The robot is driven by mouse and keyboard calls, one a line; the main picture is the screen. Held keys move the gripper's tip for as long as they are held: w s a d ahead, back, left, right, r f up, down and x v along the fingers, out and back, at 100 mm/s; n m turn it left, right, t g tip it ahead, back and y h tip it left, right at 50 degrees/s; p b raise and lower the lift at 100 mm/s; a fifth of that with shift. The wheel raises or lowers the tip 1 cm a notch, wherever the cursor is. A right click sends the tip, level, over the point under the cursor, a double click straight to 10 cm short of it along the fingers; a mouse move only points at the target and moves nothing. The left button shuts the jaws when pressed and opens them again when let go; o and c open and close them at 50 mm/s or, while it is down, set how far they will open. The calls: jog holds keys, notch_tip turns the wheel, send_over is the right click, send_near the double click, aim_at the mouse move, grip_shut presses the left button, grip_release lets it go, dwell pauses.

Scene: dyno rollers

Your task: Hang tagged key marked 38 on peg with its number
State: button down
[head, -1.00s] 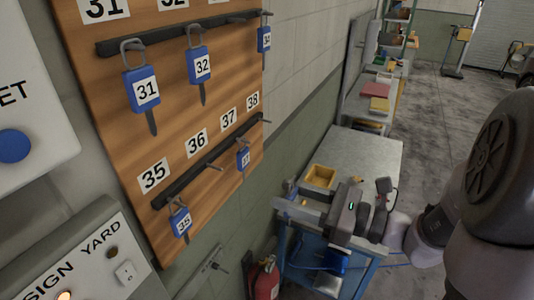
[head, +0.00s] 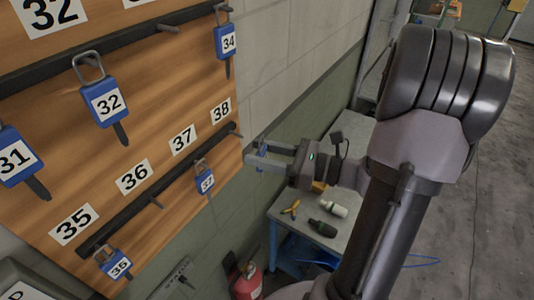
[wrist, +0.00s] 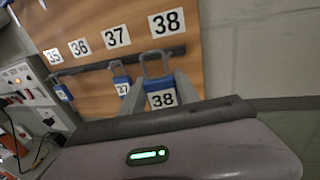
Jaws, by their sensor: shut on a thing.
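The blue key tag marked 38 (wrist: 161,98) is between the fingers of my gripper (wrist: 158,88), with its grey wire loop upward. In the head view my gripper (head: 252,154) is shut on it at the board's right edge, mostly hiding the tag. The peg under the number 38 (head: 237,133) is the rightmost on the lower rail and looks bare. In the wrist view the loop overlaps the rail (wrist: 135,60) below the printed 38 (wrist: 166,22); I cannot tell how far in front it is.
A key tag 37 (head: 205,182) hangs just left, and 35 (head: 119,265) at the far left of the lower rail. The peg under 36 (head: 157,202) is bare. Tag 34 (head: 228,42) hangs above. A workbench (head: 287,211) and a red extinguisher (head: 247,282) stand below.

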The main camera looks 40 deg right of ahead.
aim_at(222, 143)
jog(key=shift+w+a+f, duration=0.25)
jog(key=shift+w+a, duration=0.15)
jog(key=shift+w, duration=0.7)
jog(key=shift+w+a+f, duration=0.2)
jog(key=shift+w+a, duration=0.2)
jog(key=shift+w, duration=0.75)
jog(key=shift+w+a+f, duration=0.25)
jog(key=shift+w+a, duration=0.15)
jog(key=shift+w, duration=0.7)
jog(key=c, duration=1.1)
grip_release()
jog(key=shift+o, duration=1.4)
jog(key=shift+s+a+r, duration=0.1)
